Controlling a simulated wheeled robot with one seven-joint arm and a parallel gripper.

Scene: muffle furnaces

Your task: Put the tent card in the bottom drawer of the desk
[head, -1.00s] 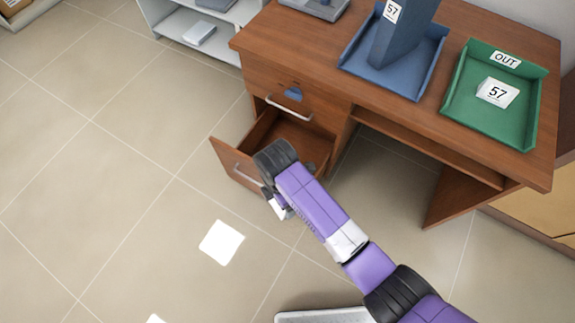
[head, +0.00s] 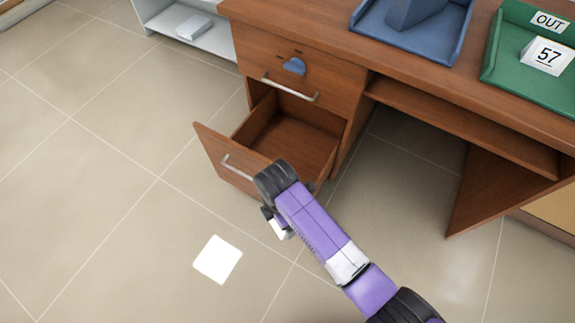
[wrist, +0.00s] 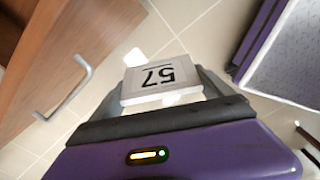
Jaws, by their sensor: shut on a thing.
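The bottom drawer (head: 290,142) of the desk (head: 300,40) is pulled open and its inside looks empty. My gripper (wrist: 163,88) is shut on a white tent card (wrist: 158,75) marked 57, seen upside down in the wrist view. In the head view my arm mostly hides the gripper, and a small white part (head: 277,228) shows beside it. It is outside the drawer, in front and to the right of the drawer front. In the wrist view the drawer front with its handle (wrist: 72,88) is at the left, apart from the card.
The top drawer (head: 300,75) is shut, with a blue mark above its handle. A green OUT tray (head: 497,77) on the desk holds another card marked 57 (head: 547,57). A blue tray (head: 362,40) holds a blue object. The floor at left is open, with a white square patch (head: 218,260).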

